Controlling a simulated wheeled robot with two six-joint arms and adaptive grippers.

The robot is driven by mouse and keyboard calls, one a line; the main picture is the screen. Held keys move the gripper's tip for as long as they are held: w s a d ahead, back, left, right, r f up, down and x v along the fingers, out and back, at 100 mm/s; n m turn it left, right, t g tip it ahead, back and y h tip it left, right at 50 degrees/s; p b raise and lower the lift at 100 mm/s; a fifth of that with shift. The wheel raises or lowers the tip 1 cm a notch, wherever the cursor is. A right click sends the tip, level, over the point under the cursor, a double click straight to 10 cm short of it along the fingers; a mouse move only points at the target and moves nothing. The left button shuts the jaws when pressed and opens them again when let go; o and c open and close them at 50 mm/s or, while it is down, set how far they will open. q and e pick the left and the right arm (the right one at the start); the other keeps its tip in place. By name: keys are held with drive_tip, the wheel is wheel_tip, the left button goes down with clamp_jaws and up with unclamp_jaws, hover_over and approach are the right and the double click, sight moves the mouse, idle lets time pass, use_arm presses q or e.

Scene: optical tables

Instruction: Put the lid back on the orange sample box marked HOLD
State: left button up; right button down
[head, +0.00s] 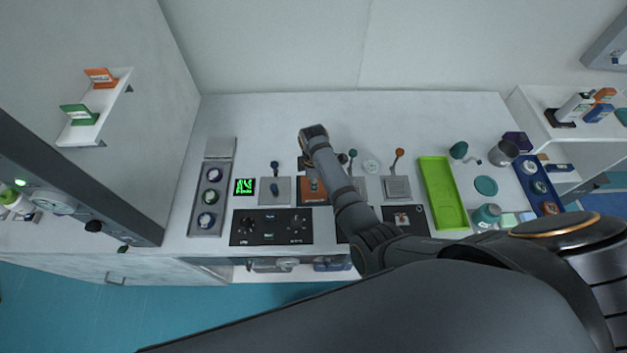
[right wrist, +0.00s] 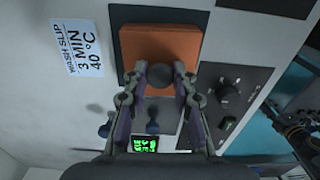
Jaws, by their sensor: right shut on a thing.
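An orange square piece (right wrist: 158,45) with a round dark knob (right wrist: 160,76) fills the top middle of the right wrist view. It appears to be the lid. My right gripper (right wrist: 160,80) is shut on the knob. In the head view the orange piece (head: 312,197) shows partly beside my right forearm, over a dark patch of the bench. I cannot tell whether it rests on a box or is held above one. No HOLD marking is readable. A dark jointed shape at the right edge of the wrist view looks like my left gripper (right wrist: 300,130); its jaws are unclear.
A black control panel (head: 271,227) lies in front, and a green display (head: 244,187) stands to the left. A grey tray (head: 196,219) holds round parts. A lime tray (head: 443,193) lies right. A WASH SLIP label (right wrist: 77,48) lies beside the orange piece.

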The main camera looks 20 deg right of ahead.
idle(0.8)
drive_tip(key=c, duration=0.5)
unclamp_jaws()
drive_tip(key=shift+f, duration=0.1)
drive_tip(key=shift+r, duration=3.55)
clamp_jaws()
